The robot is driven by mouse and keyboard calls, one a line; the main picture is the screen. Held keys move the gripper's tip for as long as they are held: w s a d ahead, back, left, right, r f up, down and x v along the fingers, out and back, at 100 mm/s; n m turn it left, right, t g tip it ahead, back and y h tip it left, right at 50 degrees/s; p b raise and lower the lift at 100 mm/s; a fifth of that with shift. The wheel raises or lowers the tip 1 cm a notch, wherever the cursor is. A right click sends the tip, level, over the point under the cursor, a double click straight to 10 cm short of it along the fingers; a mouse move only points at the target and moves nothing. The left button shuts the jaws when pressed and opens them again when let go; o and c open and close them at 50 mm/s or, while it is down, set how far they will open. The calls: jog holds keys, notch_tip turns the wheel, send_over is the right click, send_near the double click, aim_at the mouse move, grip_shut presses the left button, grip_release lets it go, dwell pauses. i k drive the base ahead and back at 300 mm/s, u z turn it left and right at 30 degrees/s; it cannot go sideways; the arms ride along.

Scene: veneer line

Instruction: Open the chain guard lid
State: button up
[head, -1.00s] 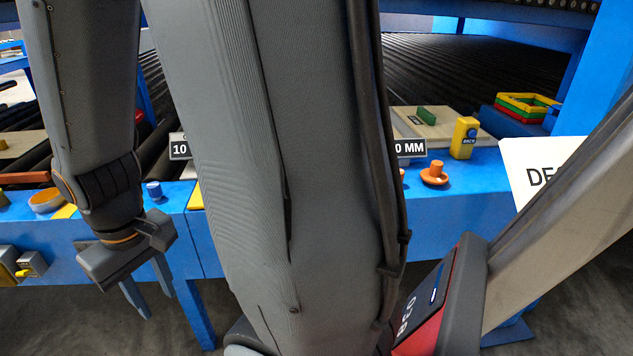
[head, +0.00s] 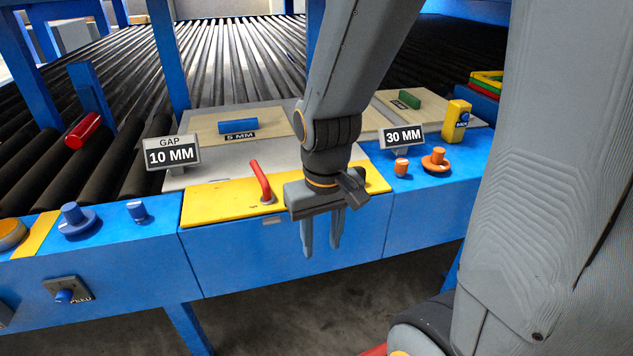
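A flat yellow lid (head: 225,203) with a red bar handle (head: 262,182) lies shut on top of the blue machine bench; it looks like the chain guard lid, though no label on it shows. My gripper (head: 322,240) hangs in front of the lid's right part, right of the red handle and apart from it. Its two fingers point down before the bench's blue front face, with a gap and nothing between them. My gripper and wrist hide part of the lid's right half.
Behind the lid lie plates with a blue handle (head: 238,126) and a green handle (head: 409,99). Signs reading 10 MM (head: 172,153) and 30 MM (head: 403,138) stand at either side. Knobs (head: 78,220) sit left, an orange button (head: 435,160) right. Dark rollers (head: 130,165) stretch behind.

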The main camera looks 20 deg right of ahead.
aim_at(219, 200)
jog(key=z, duration=0.05)
jog(key=k, duration=1.15)
jog(key=z, duration=1)
jog(key=i, duration=1.55)
jog(key=u, duration=0.85)
